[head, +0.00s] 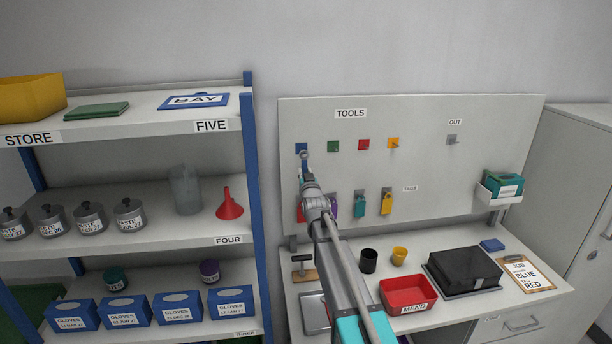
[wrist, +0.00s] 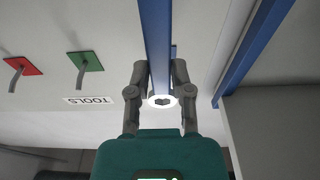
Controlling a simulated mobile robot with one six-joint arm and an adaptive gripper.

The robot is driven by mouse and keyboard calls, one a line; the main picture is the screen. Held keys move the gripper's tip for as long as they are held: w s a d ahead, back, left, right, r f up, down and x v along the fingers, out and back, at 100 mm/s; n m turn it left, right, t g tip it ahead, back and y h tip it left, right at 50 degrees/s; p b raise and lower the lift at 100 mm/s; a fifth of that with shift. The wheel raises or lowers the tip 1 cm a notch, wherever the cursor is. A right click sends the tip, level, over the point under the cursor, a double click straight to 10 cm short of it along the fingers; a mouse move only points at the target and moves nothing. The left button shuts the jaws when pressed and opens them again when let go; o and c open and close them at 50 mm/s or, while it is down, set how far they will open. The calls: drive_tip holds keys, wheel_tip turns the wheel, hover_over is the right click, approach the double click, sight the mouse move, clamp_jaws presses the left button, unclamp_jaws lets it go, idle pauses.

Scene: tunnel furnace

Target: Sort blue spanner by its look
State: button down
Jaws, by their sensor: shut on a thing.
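The blue spanner (wrist: 155,45) runs down the wrist view between my fingers, with a pale ring end (wrist: 161,101) towards the palm. My gripper (wrist: 158,75) is shut on it. In the head view my gripper (head: 309,184) is at the left side of the tool board (head: 440,180), just below the blue square hook plate (head: 301,147). The spanner's ring end (head: 304,155) shows in front of that plate; I cannot tell if it touches the hook. A job card (head: 526,272) on a clipboard reads JOB, BLUE, TAG, RED.
Green (head: 333,146), red (head: 364,144) and yellow (head: 393,143) hook plates continue the row. A grey hook (head: 452,139) sits under OUT. Coloured tags, including teal (head: 360,204) and yellow (head: 386,202), hang below. A red MEND tray (head: 408,291) is on the bench. A blue shelf post (head: 254,200) stands close left.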

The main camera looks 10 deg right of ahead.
drive_tip(key=shift+w+f, duration=0.1)
drive_tip(key=shift+w, duration=1.4)
drive_tip(key=shift+w+f+b, duration=0.3)
drive_tip(key=shift+w+b, duration=0.15)
drive_tip(key=shift+w, duration=0.15)
drive_tip(key=shift+c, duration=2.2)
unclamp_jaws()
drive_tip(key=shift+f, duration=0.1)
